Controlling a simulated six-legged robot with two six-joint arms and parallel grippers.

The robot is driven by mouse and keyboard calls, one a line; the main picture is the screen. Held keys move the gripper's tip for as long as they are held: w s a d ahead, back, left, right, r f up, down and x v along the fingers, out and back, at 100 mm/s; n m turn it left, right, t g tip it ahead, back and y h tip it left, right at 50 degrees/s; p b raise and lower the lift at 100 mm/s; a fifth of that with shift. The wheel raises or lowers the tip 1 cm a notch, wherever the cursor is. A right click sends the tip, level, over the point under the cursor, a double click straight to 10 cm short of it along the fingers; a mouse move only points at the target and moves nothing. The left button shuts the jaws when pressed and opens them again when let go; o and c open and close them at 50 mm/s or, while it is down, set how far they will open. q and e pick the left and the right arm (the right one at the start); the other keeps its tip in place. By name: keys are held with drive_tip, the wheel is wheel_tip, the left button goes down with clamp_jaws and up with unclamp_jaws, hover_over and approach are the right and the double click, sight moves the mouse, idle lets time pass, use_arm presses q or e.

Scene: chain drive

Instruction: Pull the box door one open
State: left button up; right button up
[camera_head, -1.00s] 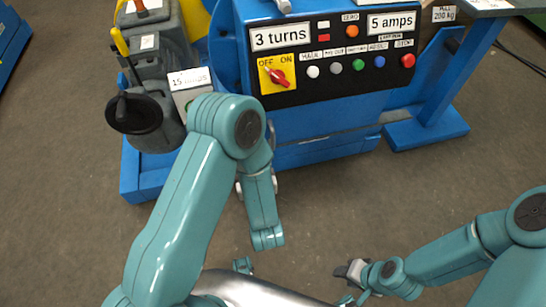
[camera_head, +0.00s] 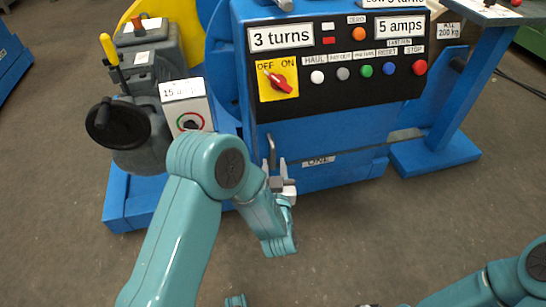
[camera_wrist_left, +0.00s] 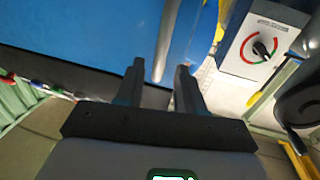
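The blue box door (camera_head: 335,140) has a label reading ONE, partly covered, on its lower part. A grey upright handle (camera_head: 271,152) stands at its left side. My left gripper (camera_head: 284,177) is just below the handle in the head view, in front of the door. In the left wrist view its two dark fingers (camera_wrist_left: 160,82) are apart with nothing between the tips. The grey handle (camera_wrist_left: 166,45) lies beyond them, in line with the gap. I cannot tell whether they touch it. The door looks shut. My right gripper is out of view; only its arm shows at lower right.
A control panel (camera_head: 340,100) with a red switch and several buttons sits above the door. A small box with a dial (camera_head: 190,123) and a dark grey machine with a round black wheel (camera_head: 118,122) stand to the left. The brown floor (camera_head: 370,230) in front is clear.

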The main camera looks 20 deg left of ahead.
sight(274, 156)
use_arm(q)
drive_tip(key=b+x, duration=0.1)
drive_tip(key=x, duration=0.4)
drive_tip(key=shift+w+a, duration=0.1)
drive_tip(key=shift+c, duration=0.4)
clamp_jaws()
